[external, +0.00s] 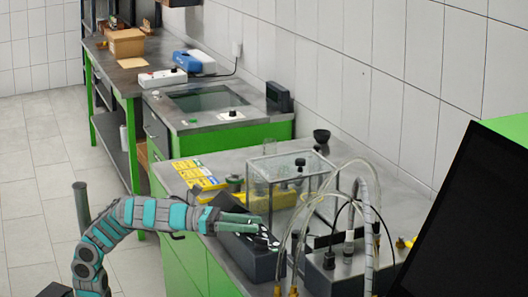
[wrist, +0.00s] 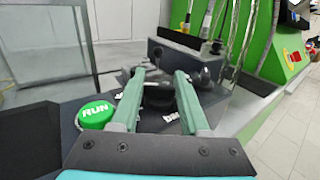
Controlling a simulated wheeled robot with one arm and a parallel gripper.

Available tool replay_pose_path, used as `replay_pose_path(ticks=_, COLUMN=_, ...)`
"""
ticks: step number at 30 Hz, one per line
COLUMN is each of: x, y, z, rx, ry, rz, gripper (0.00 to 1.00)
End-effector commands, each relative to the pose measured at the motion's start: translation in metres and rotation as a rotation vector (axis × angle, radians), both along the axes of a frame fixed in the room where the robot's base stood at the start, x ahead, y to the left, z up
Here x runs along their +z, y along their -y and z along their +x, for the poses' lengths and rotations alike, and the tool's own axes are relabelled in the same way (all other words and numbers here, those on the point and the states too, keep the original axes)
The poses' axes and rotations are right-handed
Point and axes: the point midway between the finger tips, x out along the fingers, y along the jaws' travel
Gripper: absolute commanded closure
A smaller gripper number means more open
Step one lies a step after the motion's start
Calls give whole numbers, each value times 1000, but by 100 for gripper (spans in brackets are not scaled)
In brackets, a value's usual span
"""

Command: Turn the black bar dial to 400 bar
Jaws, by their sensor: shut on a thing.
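The black bar dial (wrist: 158,96) is on the sloped top of a dark grey control box (external: 255,262), with white markings around it. My gripper (wrist: 160,78) has its two green fingers on either side of the dial and is shut on it. In the external view my gripper (external: 258,224) reaches over the box from the left. The fingers hide most of the dial, and its pointer and the 400 bar mark cannot be read.
A green RUN button (wrist: 95,114) sits close left of the fingers. A clear box (external: 290,172) stands behind the control box. Hoses (external: 365,215) and a second dark block (external: 335,272) stand to the right. Yellow packs (external: 195,176) lie to the left.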

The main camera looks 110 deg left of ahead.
Motion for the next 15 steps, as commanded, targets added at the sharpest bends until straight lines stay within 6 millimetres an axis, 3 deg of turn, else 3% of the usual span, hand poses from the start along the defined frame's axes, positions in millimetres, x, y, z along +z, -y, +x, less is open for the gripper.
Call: replay_pose_path(ticks=15, x=0, y=0, z=-1, rx=-192, ry=1, rz=-1, gripper=100)
